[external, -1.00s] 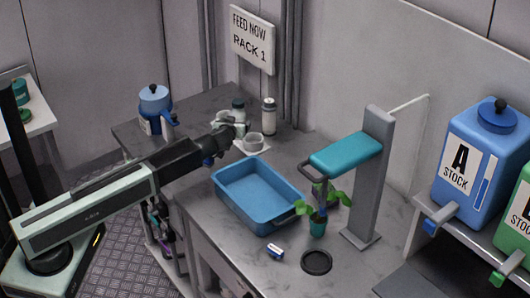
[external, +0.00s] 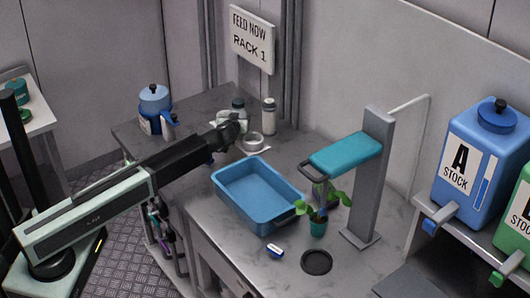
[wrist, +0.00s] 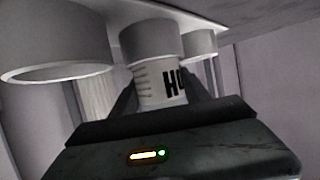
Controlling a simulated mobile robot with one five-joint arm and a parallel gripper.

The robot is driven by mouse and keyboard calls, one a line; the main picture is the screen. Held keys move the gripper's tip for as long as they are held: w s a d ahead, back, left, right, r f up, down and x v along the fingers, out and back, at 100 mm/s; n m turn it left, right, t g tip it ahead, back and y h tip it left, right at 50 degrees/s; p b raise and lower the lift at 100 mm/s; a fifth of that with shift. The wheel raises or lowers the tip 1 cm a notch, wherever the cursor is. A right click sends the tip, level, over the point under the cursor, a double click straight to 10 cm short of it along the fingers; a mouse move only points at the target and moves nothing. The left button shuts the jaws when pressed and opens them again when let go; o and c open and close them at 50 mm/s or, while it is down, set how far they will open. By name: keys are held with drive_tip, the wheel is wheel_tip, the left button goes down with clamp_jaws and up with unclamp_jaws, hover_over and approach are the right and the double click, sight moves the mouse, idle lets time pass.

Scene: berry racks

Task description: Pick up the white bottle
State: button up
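The white bottle (external: 269,116), with a grey cap, stands upright at the back of the counter in the external view. My gripper (external: 238,124) is left of it, in front of a dark-capped jar (external: 238,104) that it partly hides. In the wrist view my gripper's dark fingers (wrist: 160,92) are apart, one on each side of a pale container (wrist: 160,88) with a grey end and dark lettering. I cannot tell whether they touch it, or whether it is the white bottle or the jar.
A small grey cup (external: 253,141) stands on a white sheet just right of my gripper. A blue tray (external: 247,213) is in front. A blue jug (external: 154,105) stands at the left. A plant (external: 318,222) and lamp-like stand (external: 366,180) are to the right.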

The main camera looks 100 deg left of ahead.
sight(238, 101)
clamp_jaws()
wheel_tip(238, 101, up, 10)
drive_tip(key=p, duration=1)
drive_tip(key=shift+r, duration=0.15)
